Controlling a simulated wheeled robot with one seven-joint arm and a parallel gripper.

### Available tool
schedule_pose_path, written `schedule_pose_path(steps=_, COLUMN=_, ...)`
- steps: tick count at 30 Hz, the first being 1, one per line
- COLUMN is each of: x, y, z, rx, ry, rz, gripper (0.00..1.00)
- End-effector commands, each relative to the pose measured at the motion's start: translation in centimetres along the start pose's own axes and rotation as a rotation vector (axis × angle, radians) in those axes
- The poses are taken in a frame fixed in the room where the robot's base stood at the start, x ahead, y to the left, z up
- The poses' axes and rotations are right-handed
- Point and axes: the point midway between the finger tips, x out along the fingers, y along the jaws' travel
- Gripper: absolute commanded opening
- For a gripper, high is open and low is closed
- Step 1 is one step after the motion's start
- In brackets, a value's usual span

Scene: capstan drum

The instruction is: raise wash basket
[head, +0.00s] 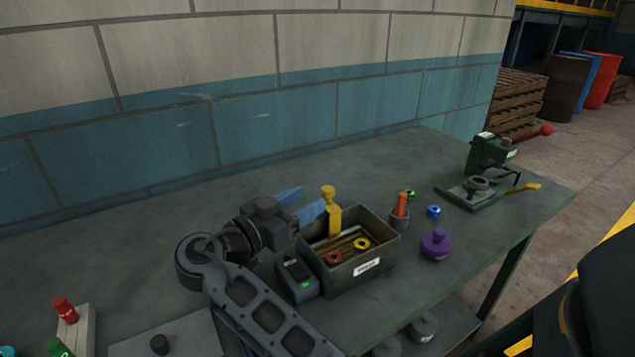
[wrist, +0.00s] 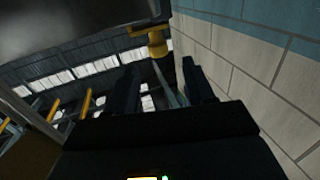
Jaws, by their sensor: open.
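The wash basket (head: 347,250) sits low inside a dark open-topped tank (head: 380,252) with a white label. Its floor looks like yellowish slats, and a red ring and a yellow ring lie on it. A yellow upright handle (head: 335,220) with a round knob on top stands at the tank's far left side. My gripper (head: 305,202) is open, its blue fingers just left of the handle. In the wrist view, the dark fingers (wrist: 163,88) stand apart, with the yellow knob (wrist: 152,44) ahead near the gap. Nothing is held. Whether a finger touches the handle is unclear.
A small box with a green light (head: 297,280) stands left of the tank. To the right are a grey cup with an orange cylinder (head: 400,207), a purple knobbed weight (head: 435,244) and a green device (head: 490,160). The wall (head: 270,135) runs behind the bench.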

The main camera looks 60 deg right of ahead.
Motion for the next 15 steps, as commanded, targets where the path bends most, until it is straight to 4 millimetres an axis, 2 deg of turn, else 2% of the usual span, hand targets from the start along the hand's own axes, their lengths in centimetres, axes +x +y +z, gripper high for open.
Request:
schedule_pose_path(steps=9, x=4.7, y=0.1, z=-0.2, rx=-0.002, ry=0.0, rz=0.003, gripper=0.53)
schedule_pose_path(steps=15, x=6.7, y=0.1, z=-0.1, rx=-0.002, ry=-0.001, rz=0.002, gripper=0.53)
